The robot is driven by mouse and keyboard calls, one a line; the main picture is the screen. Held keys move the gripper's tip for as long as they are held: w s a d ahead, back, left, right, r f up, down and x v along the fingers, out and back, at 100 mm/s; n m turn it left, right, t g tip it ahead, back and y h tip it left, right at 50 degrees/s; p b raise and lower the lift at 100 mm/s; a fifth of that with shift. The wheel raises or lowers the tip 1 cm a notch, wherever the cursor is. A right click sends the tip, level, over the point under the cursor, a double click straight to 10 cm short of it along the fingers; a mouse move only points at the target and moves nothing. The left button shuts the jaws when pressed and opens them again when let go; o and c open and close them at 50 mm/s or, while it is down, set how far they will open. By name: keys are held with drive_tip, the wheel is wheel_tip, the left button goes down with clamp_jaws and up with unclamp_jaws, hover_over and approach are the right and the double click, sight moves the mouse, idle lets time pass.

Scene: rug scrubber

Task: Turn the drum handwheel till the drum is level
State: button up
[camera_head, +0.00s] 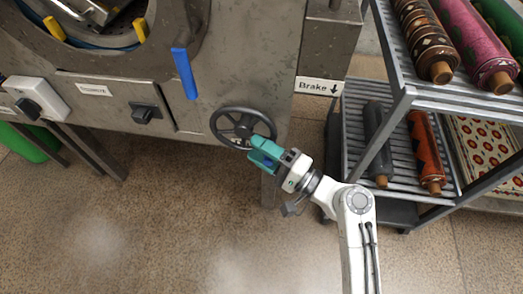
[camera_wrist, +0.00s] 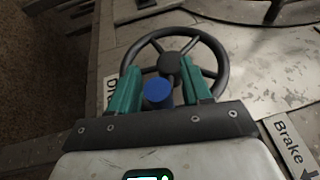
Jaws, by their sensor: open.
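The dark handwheel (camera_head: 214,124) is on the lower front of the grey machine. Its rim and spokes also show in the wrist view (camera_wrist: 221,62). A round blue-ended knob (camera_wrist: 157,91) stands between the green fingers of my gripper, in front of the wheel's lower part. My gripper (camera_head: 256,149) is at the wheel's lower right; in the wrist view (camera_wrist: 163,78) its fingers are apart on either side of the knob. I cannot tell if they touch it. The drum (camera_head: 100,22) shows only partly through the round opening at the upper left; its tilt is unclear.
A blue lever (camera_head: 184,73) hangs left of a "Brake" label (camera_head: 318,87) with a down arrow. Switch panels (camera_head: 142,113) are on the machine's front. A metal rack (camera_head: 402,100) with rolled rugs stands close on the right. The speckled floor below the machine is open.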

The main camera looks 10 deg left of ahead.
clamp_jaws()
idle(0.3)
drive_tip(key=shift+r+p, duration=0.2)
drive_tip(key=shift+p, duration=0.35)
